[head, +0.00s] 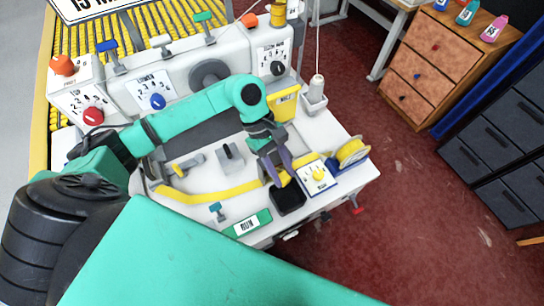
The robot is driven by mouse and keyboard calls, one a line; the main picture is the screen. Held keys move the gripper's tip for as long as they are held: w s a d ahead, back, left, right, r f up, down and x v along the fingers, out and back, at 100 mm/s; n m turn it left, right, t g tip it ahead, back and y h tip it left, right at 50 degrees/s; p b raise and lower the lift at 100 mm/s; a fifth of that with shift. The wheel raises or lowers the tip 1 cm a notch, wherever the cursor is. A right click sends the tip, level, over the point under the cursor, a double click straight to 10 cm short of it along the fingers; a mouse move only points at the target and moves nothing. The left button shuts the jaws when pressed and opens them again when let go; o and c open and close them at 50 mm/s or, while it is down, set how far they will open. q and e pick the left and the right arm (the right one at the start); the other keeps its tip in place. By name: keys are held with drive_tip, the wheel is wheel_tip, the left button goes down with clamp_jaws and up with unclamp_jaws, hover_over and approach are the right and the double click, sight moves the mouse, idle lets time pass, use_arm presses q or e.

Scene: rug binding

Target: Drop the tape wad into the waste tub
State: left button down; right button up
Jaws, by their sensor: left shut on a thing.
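My left gripper (279,178) reaches down over the machine's white bed with its purple fingers close together. It is shut on a small yellow thing, likely the tape wad (284,178), mostly hidden by the fingers. It is held just above or beside a black square opening or tray (288,199); I cannot tell whether they touch. A yellow tub (284,104) with a small white label, likely the waste tub, stands on the bed behind the gripper. My right gripper does not show.
A yellow tape strip (225,193) curves along the bed. A yellow tape roll (352,153) and a dial box (317,177) sit to the right. A thread cone (316,88) stands right of the tub. A green RUN plate (247,223) lies at the front.

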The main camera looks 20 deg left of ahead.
sight(282, 178)
use_arm(q)
drive_tip(key=shift+a+r, duration=0.1)
drive_tip(key=b+x, duration=0.1)
drive_tip(key=x, duration=0.2)
drive_tip(key=shift+s+a+b, duration=0.1)
drive_tip(key=shift+s+b, duration=0.15)
drive_tip(key=shift+b, duration=0.1)
wheel_tip(282, 178, down, 3)
drive_tip(key=shift+w+a+r+b, duration=0.15)
drive_tip(key=shift+b, duration=0.15)
drive_tip(key=shift+w+a+f, duration=0.1)
drive_tip(key=shift+a+f, duration=0.05)
drive_tip(key=shift+f, duration=0.1)
drive_tip(key=shift+c, duration=2.2)
unclamp_jaws()
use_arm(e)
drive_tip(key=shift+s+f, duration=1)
